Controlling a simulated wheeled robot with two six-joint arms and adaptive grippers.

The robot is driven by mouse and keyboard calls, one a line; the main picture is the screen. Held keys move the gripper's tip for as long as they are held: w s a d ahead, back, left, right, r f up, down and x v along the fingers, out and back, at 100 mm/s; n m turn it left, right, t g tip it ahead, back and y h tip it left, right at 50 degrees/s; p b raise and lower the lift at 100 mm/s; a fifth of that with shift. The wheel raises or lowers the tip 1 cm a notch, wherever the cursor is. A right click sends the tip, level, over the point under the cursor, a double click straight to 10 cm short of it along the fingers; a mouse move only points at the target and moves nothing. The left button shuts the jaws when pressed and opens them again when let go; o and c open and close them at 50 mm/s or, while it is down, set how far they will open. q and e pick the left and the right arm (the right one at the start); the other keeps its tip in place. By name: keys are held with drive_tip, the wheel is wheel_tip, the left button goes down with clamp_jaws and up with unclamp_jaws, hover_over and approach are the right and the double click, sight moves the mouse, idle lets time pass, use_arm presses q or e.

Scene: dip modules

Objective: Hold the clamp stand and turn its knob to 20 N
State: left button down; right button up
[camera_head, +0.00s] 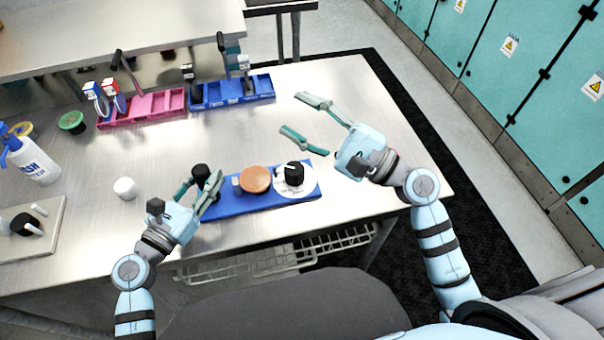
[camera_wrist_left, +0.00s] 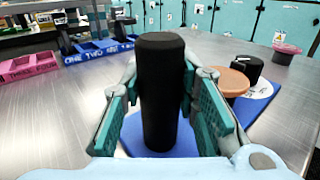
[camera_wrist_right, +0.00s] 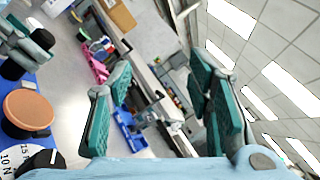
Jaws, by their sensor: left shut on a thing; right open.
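The clamp stand is a blue base (camera_head: 250,203) near the table's front edge. It bears a black upright post, an orange-brown disc (camera_head: 255,179) and a black knob (camera_head: 292,173) on a white dial (camera_head: 298,189). My left gripper (camera_head: 202,188) is shut on the black post (camera_wrist_left: 162,95), its fingers on both sides of it. My right gripper (camera_head: 304,118) is open and empty, above the table behind and right of the knob. In the right wrist view the dial (camera_wrist_right: 38,160) shows the marks 10 N and 15; the knob is partly cut off.
A pink tray (camera_head: 150,109) and a blue tray (camera_head: 232,92) stand at the back. A white spray bottle (camera_head: 36,163), a white round piece (camera_head: 125,188) and a pale board (camera_head: 50,238) lie to the left.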

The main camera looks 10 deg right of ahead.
use_arm(q)
drive_tip(key=shift+w, duration=0.15)
use_arm(e)
drive_tip(key=a+r+n+g, duration=0.15)
drive_tip(key=n+g, duration=0.35)
drive_tip(key=n, duration=0.7)
use_arm(q)
drive_tip(key=shift+s, duration=0.2)
use_arm(e)
drive_tip(key=n+g+h, duration=0.3)
drive_tip(key=n+h, duration=0.6)
drive_tip(key=n, duration=0.4)
approach(295, 169)
use_arm(q)
drive_tip(key=shift+w, duration=0.1)
use_arm(e)
drive_tip(key=x, duration=1)
drive_tip(key=shift+w+a+f, duration=0.15)
drive_tip(key=shift+w+f, duration=0.1)
drive_tip(key=c, duration=0.9)
drive_tip(key=m+t+h, duration=0.1)
drive_tip(key=m, duration=0.1)
drive_tip(key=shift+m, duration=0.4)
